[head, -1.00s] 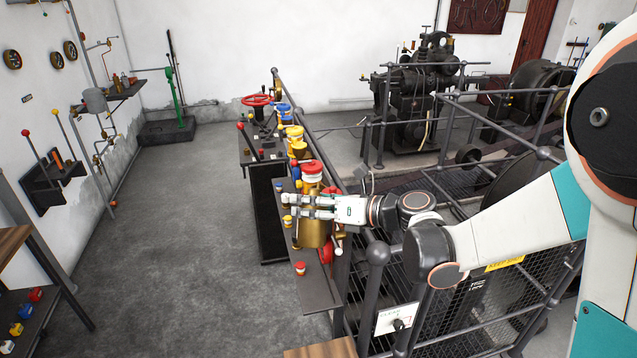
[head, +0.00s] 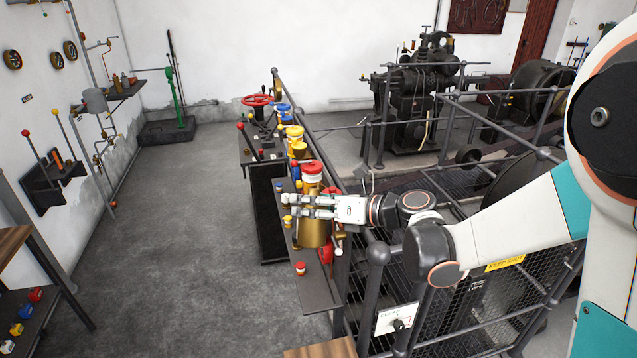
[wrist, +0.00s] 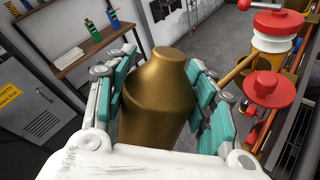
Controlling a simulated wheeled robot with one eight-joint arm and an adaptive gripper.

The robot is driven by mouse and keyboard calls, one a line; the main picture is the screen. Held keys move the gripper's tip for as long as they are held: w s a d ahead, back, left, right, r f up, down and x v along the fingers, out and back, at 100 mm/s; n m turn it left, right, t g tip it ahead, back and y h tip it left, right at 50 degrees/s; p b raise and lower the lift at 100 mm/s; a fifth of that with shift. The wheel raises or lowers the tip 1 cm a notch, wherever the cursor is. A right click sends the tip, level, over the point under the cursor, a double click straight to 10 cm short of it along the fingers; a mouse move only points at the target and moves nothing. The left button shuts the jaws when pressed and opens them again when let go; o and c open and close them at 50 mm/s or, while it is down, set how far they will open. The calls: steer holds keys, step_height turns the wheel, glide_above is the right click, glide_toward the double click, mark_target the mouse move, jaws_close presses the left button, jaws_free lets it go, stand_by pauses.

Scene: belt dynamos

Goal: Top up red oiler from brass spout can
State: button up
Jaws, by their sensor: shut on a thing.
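The brass spout can (wrist: 155,100) is between my gripper's (wrist: 165,95) teal-padded fingers, shut around its body. Its thin spout (wrist: 238,70) points right, towards the red-topped fittings. In the head view the can (head: 316,234) shows below my gripper (head: 312,206), over the narrow shelf along the railing. A red-capped oiler (head: 312,168) with a brassy body stands just behind my gripper; a red cap with a white ring (wrist: 280,25) shows at the wrist view's upper right. Whether the spout tip touches an oiler cannot be told.
Yellow (head: 294,132) and blue (head: 283,109) capped oilers stand farther along the shelf. A small red-topped cup (head: 300,268) sits on its near end. The railing (head: 376,255) and mesh guard stand close to the right. The floor on the left (head: 180,230) is clear.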

steer(key=shift+r, duration=0.15)
steer(key=shift+w+r+m+p, duration=0.1)
steer(key=shift+r+m+p, duration=0.15)
steer(key=shift+m+p, duration=0.1)
steer(key=shift+r+g, duration=0.1)
steer(key=shift+g, duration=0.2)
stand_by(1.2)
steer(key=shift+w+r+p, duration=0.1)
steer(key=shift+r+p, duration=0.25)
steer(key=shift+p, duration=0.05)
